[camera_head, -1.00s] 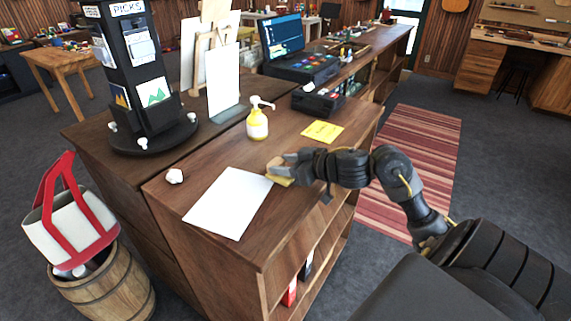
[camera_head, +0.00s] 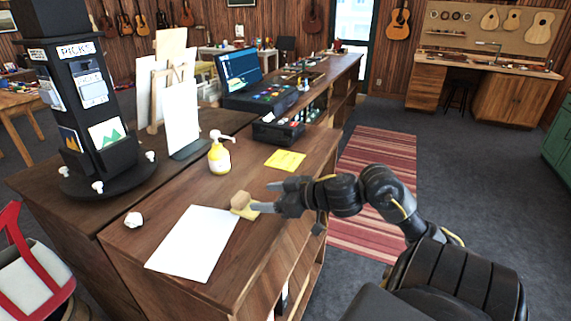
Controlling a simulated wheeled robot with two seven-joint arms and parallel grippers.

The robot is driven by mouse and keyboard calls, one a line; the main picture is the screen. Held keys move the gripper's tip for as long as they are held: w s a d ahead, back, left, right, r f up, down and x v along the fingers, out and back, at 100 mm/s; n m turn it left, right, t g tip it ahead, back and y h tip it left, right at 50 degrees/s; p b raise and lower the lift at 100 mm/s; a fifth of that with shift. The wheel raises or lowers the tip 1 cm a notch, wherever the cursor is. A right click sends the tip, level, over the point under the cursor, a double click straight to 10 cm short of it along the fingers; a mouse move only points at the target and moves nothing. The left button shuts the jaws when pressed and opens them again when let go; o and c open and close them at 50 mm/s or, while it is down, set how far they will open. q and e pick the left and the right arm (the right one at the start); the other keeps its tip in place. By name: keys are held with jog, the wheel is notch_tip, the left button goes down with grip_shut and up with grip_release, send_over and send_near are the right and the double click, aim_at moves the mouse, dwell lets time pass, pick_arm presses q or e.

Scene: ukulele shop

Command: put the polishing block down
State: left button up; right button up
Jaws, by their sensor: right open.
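The polishing block (camera_head: 241,203), tan and yellowish, rests on the wooden counter (camera_head: 262,196) by the upper right corner of a white paper sheet (camera_head: 193,243). My right gripper (camera_head: 262,197) is just to the right of the block, with its fingers apart and pointing left toward it. The lower fingertip is close to the block; I cannot tell whether they touch. The block's right edge is partly hidden by the gripper. My left gripper is not in view.
A yellow pump bottle (camera_head: 220,157) and a yellow note (camera_head: 285,160) stand and lie farther back on the counter. A black picks stand (camera_head: 105,150) is at the left. Bare counter surrounds the block's far side.

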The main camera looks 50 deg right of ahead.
jog(key=p+v, duration=0.1)
jog(key=v, duration=0.3)
jog(key=shift+s+r, duration=0.1)
jog(key=shift+r, duration=0.05)
jog(key=shift+p+v, duration=0.4)
jog(key=shift+v, duration=0.35)
